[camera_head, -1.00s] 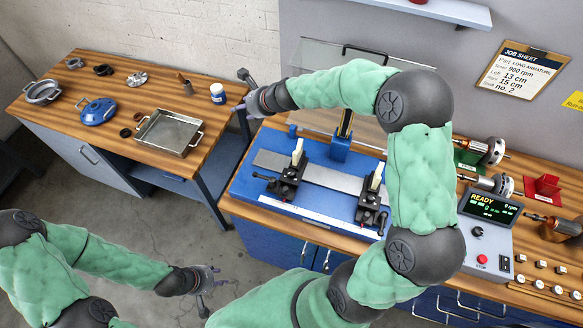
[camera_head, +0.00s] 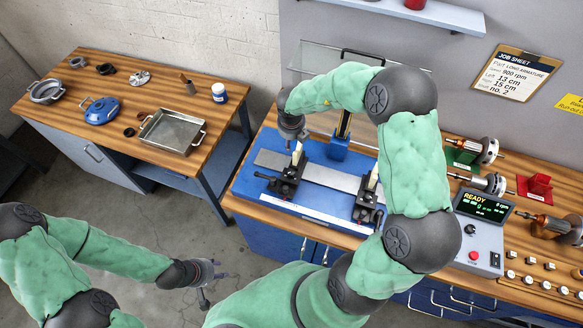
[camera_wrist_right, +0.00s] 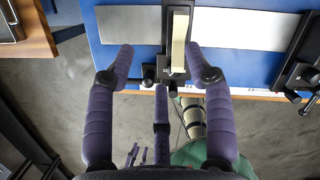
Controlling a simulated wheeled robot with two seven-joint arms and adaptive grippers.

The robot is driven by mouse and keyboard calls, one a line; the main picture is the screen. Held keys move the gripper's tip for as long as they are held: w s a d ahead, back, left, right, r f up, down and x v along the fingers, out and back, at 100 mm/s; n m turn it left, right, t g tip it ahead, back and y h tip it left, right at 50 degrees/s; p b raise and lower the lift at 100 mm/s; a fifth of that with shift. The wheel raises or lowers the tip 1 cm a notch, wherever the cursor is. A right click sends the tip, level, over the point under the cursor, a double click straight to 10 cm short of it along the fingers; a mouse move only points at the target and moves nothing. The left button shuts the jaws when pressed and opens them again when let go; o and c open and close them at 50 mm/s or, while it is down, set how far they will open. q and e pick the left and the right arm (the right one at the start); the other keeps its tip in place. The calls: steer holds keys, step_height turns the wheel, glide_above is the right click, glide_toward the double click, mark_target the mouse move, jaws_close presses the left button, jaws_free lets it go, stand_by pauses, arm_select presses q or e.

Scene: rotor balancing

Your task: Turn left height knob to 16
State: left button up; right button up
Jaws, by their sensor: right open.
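The left support (camera_head: 288,180) of the balancing machine is a black stand with a cream upright block, on a pale rail across the blue bed (camera_head: 315,205). Small black knobs stick out from its base; one is at its left side (camera_head: 262,177). Which one is the height knob, and its reading, I cannot tell. My right gripper (camera_head: 293,138) is over this support, pointing down. In the right wrist view the open, empty gripper (camera_wrist_right: 160,52) has its fingers spread, with the cream block (camera_wrist_right: 179,45) between them. My left gripper (camera_head: 208,278) hangs empty and apart over the floor.
A matching right support (camera_head: 369,198) stands farther along the bed. A control box (camera_head: 482,222) reads READY, and rotors (camera_head: 485,183) lie on the bench. The job sheet (camera_head: 515,73) lists left 13 cm and right 15 cm. A side table (camera_head: 70,120) holds a metal tray (camera_head: 172,131).

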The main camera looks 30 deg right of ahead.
steer(key=m+g+y, duration=0.1)
steer(key=g, duration=0.1)
glide_above(291, 172)
steer(key=f, duration=0.1)
steer(key=shift+m, duration=0.3)
step_height(291, 172, down, 11)
steer(key=shift+d+r, duration=0.1)
steer(key=shift+r, duration=0.1)
jaws_close()
